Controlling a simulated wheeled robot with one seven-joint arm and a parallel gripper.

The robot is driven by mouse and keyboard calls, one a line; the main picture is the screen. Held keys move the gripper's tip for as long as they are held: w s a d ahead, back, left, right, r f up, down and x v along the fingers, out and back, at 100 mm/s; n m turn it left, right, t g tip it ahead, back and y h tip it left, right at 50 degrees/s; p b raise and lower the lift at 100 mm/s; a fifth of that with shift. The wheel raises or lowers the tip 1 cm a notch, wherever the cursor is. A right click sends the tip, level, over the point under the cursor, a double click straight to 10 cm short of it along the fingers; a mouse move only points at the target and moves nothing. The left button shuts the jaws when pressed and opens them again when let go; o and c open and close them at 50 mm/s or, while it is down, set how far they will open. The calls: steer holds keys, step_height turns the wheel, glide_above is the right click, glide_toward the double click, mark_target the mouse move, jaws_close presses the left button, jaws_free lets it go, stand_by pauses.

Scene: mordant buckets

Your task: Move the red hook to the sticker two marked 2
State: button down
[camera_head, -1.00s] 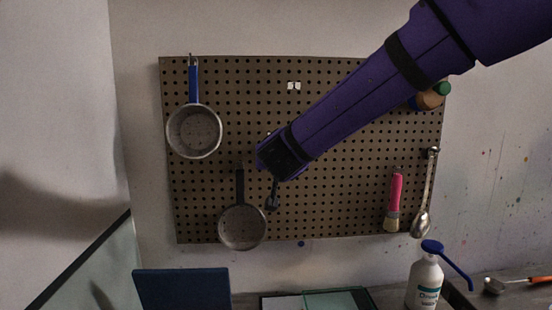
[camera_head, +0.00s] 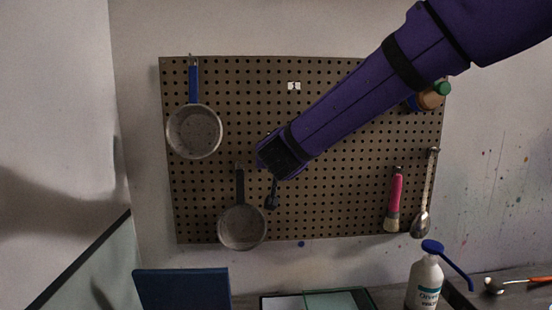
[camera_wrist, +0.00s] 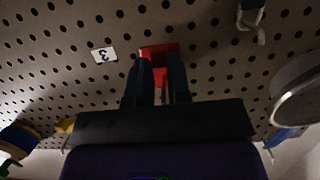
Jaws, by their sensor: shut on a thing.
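The red hook (camera_wrist: 158,50) shows at my fingertips in the wrist view, against the pegboard (camera_wrist: 215,60). My gripper (camera_wrist: 161,70) is shut on it, and the dark fingers cover part of it. I cannot tell whether the hook is seated in the holes. A white sticker (camera_wrist: 104,55) that looks marked 3 is on the board just left of the hook. In the head view, a small white sticker (camera_head: 294,86) is high on the board; its mark is too small to read. I cannot make out a sticker marked 2. My purple arm hides the hook in the head view.
A blue-handled pan (camera_head: 194,132) hangs upper left on the board. A dark-handled pan (camera_head: 242,228) hangs below my gripper. A pink brush (camera_head: 395,200) and a metal spoon (camera_head: 421,222) hang at right.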

steer(key=shift+w, duration=0.8)
steer(key=c, duration=1)
jaws_free()
steer(key=v, duration=1)
steer(key=shift+s, duration=0.4)
steer(key=shift+r, duration=0.1)
